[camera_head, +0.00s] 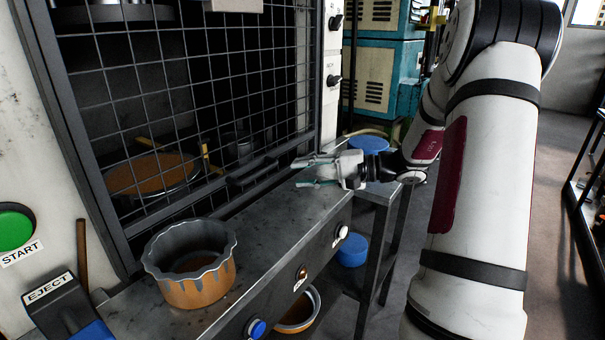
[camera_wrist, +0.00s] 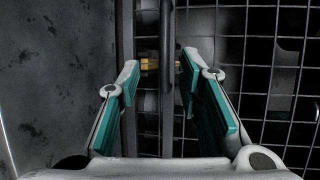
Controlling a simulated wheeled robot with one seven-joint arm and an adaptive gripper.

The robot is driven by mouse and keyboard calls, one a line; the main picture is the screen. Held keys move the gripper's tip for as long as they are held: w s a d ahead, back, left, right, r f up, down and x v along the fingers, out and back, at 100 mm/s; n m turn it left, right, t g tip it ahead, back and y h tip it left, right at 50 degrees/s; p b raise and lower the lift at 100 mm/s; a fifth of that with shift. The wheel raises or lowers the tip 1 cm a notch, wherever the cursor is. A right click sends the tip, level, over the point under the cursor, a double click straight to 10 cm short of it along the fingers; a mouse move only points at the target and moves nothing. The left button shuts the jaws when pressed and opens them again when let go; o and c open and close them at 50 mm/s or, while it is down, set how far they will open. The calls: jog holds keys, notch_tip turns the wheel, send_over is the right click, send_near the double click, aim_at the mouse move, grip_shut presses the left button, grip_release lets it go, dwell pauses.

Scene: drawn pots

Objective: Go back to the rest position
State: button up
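My gripper (camera_head: 300,171) reaches in from the right above the metal counter (camera_head: 262,238), in front of the wire mesh door (camera_head: 225,75). In the wrist view my gripper (camera_wrist: 160,76) has its two teal-padded fingers apart. A dark bar (camera_wrist: 167,40) of the door shows in the gap between them. I cannot tell how far beyond the fingertips the bar lies. Nothing is seen held. In the head view the dark door handle (camera_head: 252,171) lies left of the fingertips, apart from them.
A fluted orange and grey pot (camera_head: 203,288) stands on the counter at front left. Behind the mesh is a round pan (camera_head: 152,176). Green START button (camera_head: 14,229) and EJECT lever (camera_head: 55,300) are at far left. Blue-lidded containers (camera_head: 352,250) stand low right of the counter.

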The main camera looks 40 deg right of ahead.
jog(key=s+a+r+n+g, duration=0.1)
jog(key=s+a+n+g, duration=0.2)
jog(key=a, duration=0.4)
jog(key=s+a+r+n+g+h, duration=0.1)
jog(key=s+a+r+g, duration=0.1)
jog(key=s+a+g, duration=0.45)
jog(key=s+a+r+n, duration=0.1)
jog(key=s+a+n, duration=0.15)
jog(key=a, duration=0.65)
jog(key=s+n+g+h, duration=0.1)
jog(key=s+n+h, duration=0.55)
jog(key=s, duration=1.45)
notch_tip(320, 180, up, 14)
jog(key=m+t+h+p, duration=0.2)
jog(key=h+p, duration=0.1)
jog(key=p, duration=1)
jog(key=shift+t, duration=0.35)
jog(key=shift+d, duration=0.1)
